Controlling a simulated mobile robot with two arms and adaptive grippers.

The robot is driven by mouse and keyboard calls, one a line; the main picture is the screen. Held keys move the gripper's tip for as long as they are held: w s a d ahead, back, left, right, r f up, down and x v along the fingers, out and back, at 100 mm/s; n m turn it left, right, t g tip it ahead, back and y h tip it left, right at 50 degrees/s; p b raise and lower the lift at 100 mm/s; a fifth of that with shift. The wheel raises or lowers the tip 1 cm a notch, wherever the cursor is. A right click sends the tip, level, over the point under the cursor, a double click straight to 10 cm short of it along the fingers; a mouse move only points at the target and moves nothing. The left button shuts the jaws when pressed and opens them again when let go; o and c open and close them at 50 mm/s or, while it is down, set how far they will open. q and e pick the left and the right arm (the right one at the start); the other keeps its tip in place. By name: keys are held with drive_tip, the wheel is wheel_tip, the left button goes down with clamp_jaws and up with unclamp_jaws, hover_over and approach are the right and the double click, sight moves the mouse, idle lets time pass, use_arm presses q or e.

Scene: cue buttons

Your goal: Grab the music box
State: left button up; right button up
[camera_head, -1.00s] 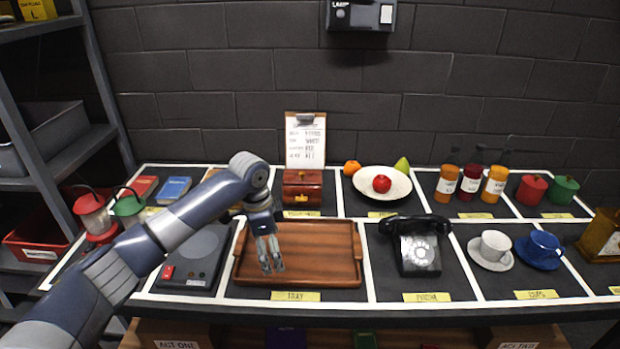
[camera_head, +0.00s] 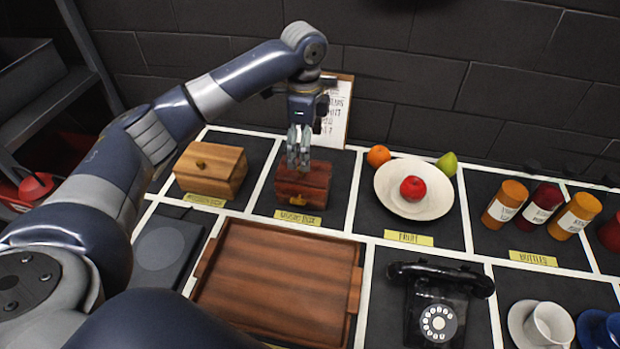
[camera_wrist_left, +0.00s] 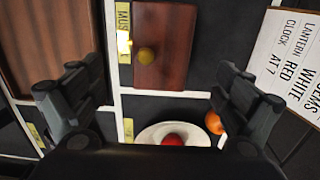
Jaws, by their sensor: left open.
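The music box (camera_head: 303,187) is a small dark red-brown wooden box with a brass-coloured clasp. It sits in its labelled cell in the back row. My left gripper (camera_head: 298,158) points down just above and in front of the box's far part, fingers apart and nothing held. In the left wrist view the music box (camera_wrist_left: 172,62) shows its top with a round knob, ahead of and between the two open fingers (camera_wrist_left: 150,85). Whether the fingertips touch the box cannot be told. My right gripper is out of view.
A wooden box (camera_head: 211,170) stands left of the music box. A plate (camera_head: 440,203) with fruit is on the right. A clipboard (camera_head: 338,112) leans behind. A wooden tray (camera_head: 230,290) and a black telephone (camera_head: 437,300) are in front.

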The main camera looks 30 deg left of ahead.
sight(304, 185)
use_arm(q)
drive_tip(key=f, duration=0.2)
drive_tip(key=shift+s+f, duration=0.3)
drive_tip(key=shift+a+f, duration=0.1)
drive_tip(key=shift+f, duration=0.25)
drive_tip(key=f, duration=0.1)
drive_tip(key=f+p, duration=0.1)
drive_tip(key=f, duration=0.3)
drive_tip(key=shift+w+a, duration=0.2)
drive_tip(key=shift+w, duration=0.05)
drive_tip(key=shift+f, duration=0.3)
drive_tip(key=c, duration=2)
drive_tip(key=shift+r, duration=0.1)
drive_tip(key=shift+c, duration=0.8)
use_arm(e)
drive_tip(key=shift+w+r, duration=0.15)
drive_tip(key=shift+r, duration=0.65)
use_arm(q)
drive_tip(key=shift+w, duration=0.1)
